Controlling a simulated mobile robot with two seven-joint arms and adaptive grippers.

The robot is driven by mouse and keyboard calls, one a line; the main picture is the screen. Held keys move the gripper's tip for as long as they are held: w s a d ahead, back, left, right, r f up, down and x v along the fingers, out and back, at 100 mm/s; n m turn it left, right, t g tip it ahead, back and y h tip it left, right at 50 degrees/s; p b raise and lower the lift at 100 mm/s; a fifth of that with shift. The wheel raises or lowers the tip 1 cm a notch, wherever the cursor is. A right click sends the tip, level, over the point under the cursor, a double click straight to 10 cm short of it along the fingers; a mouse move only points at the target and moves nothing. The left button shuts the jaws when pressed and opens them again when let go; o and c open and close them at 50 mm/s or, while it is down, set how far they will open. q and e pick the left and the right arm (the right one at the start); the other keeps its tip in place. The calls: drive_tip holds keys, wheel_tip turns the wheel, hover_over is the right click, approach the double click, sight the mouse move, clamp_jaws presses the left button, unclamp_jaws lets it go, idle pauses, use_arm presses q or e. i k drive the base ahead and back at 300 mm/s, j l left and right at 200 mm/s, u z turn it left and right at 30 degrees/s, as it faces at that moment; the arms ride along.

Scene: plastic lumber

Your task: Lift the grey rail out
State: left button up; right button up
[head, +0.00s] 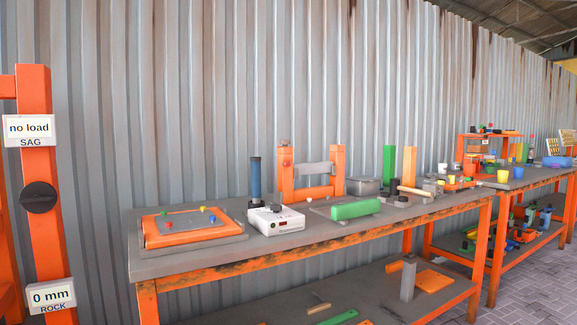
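A short grey bar (313,169) sits between the two upright posts of a small orange frame (285,180) at the back of the near workbench. It is the likeliest grey rail, but I cannot tell for sure. A lower orange crosspiece (308,193) runs beneath it. A separate grey block (408,279) stands upright on the bench's lower shelf. How the grey bar is seated in the posts is too small to tell. Neither of my grippers shows in the head view.
An orange post with "no load" and "0 mm" signs (37,180) stands at near left. A second cluttered bench (530,181) is at right.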

sight(323, 167)
drive_tip(key=i+l+u, duration=0.15)
drive_tip(key=i+l, duration=0.15)
drive_tip(key=i, duration=0.2)
drive_tip(key=i+l+u, duration=0.3)
drive_tip(key=i+l, duration=0.2)
drive_tip(key=l, duration=0.15)
drive_tip(key=i+l+u, duration=0.15)
drive_tip(key=l, duration=0.25)
drive_tip(key=i+l+u, duration=0.2)
drive_tip(key=l, duration=0.35)
drive_tip(key=l+u, duration=0.15)
drive_tip(key=l, duration=0.4)
drive_tip(key=k+l+u, duration=0.15)
drive_tip(key=l, duration=0.2)
drive_tip(key=k+l+u, duration=0.15)
drive_tip(key=l, duration=0.2)
drive_tip(key=k+l+u, duration=0.1)
drive_tip(key=l, duration=0.25)
